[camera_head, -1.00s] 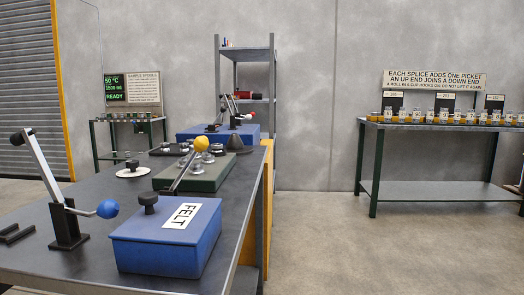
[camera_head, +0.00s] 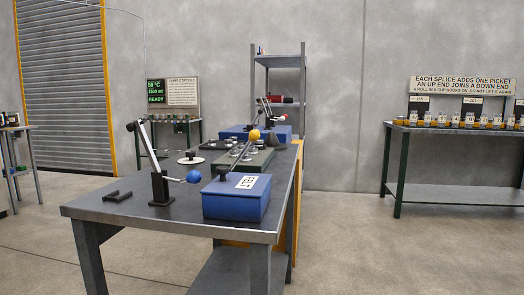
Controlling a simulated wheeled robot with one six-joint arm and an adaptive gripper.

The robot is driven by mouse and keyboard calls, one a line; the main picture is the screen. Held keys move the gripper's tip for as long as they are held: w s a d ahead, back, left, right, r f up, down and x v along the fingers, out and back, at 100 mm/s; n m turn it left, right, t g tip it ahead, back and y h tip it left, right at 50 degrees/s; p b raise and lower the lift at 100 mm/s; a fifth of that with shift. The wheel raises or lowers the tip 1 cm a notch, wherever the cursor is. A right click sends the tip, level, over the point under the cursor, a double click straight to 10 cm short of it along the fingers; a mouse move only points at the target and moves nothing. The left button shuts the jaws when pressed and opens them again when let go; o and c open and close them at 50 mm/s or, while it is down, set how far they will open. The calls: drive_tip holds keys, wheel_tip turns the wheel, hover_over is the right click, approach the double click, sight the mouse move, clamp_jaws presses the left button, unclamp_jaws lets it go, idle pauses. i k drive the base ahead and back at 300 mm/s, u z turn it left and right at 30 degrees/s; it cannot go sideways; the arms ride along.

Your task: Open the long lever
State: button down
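Several levers show, and I cannot tell for sure which is the long lever. On the near left of the grey table (camera_head: 110,208), a black stand (camera_head: 160,188) carries a long silver bar (camera_head: 148,152) that leans up and left to a black knob. A shorter arm with a blue ball (camera_head: 193,176) points right from the same stand. A dark lever with a yellow ball (camera_head: 255,134) slants up to the right over a green block (camera_head: 250,160). Smaller levers with a red end (camera_head: 276,119) stand on the far blue box (camera_head: 236,131). My gripper is out of view.
A blue box (camera_head: 236,204) with a white label sits at the table's near right. A black bracket (camera_head: 118,196) lies near the left edge. A side bench (camera_head: 460,130) with several cups stands right. Floor right of the table is clear.

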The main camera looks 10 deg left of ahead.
sight(241, 155)
drive_tip(key=u, duration=0.05)
drive_tip(key=k, duration=0.15)
drive_tip(key=u, duration=0.95)
